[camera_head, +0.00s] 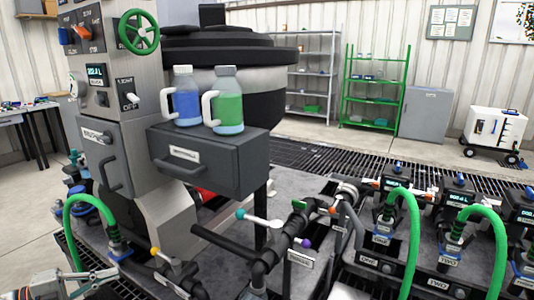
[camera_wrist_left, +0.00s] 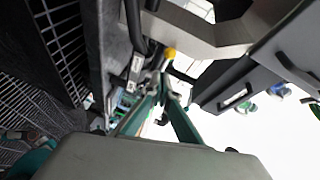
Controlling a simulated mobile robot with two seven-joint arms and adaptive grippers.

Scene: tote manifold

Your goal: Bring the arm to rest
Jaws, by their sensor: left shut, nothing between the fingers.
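My left arm enters at the lower left corner of the head view. Its gripper (camera_head: 98,277) is low there, partly cut by the frame's bottom edge, near the base of a green hose (camera_head: 75,215). In the left wrist view my left gripper (camera_wrist_left: 165,82) shows two teal fingers that come together at their tips, with nothing between them. Past the tips are a yellow knob (camera_wrist_left: 170,53) and dark pipework. My right gripper is in neither view.
A grey control cabinet (camera_head: 118,160) with a drawer box (camera_head: 215,165) stands close by; two jugs (camera_head: 187,95) (camera_head: 229,98) sit on the box. Black pipes with valve levers (camera_head: 262,219) run in front. Hosed manifold units (camera_head: 395,215) fill the right. Open floor (camera_head: 25,205) lies left.

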